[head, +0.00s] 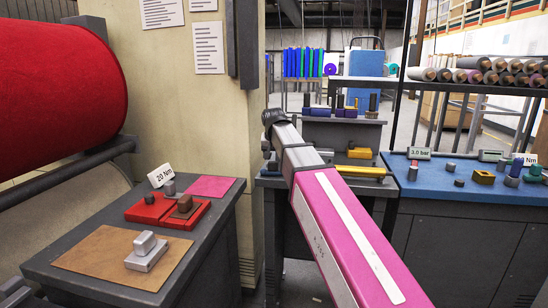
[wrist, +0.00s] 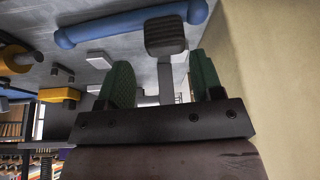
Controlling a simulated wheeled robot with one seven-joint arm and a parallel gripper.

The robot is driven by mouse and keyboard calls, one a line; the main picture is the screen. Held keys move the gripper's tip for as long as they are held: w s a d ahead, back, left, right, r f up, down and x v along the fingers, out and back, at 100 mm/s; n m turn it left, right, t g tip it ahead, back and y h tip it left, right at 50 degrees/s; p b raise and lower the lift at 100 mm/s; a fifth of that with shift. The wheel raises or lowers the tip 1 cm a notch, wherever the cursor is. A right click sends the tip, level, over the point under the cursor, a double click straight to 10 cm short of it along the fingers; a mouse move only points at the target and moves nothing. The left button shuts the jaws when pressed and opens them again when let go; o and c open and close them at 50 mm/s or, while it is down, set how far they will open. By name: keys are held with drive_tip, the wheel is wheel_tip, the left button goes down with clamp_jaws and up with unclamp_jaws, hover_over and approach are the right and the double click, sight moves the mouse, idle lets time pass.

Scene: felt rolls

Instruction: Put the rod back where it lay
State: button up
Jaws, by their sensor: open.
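My gripper (wrist: 160,80) is open, with its two green fingers spread apart in the wrist view. A dark ribbed block on a grey stem (wrist: 166,38) shows beyond and between the fingertips; I cannot tell whether it touches them. A blue rod (wrist: 130,26) with thicker ends lies across the top of the wrist view, beyond the fingers and apart from them. I cannot tell for certain that it is the task's rod. In the head view my arm reaches forward, and the dark wrist end (head: 273,119) hides the fingers.
A dark side table (head: 215,225) at the left carries a red tray (head: 148,210), a brown mat (head: 85,262) and metal blocks. A blue-topped bench (head: 420,190) with small parts stands at the right. A beige column (head: 190,100) stands close left of my arm.

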drive_tip(key=shift+d+v, duration=0.2)
drive_tip(key=shift+v, duration=0.7)
drive_tip(key=o, duration=0.6)
drive_tip(key=v, duration=1)
drive_tip(key=shift+s+r, duration=0.15)
drive_tip(key=shift+r, duration=0.2)
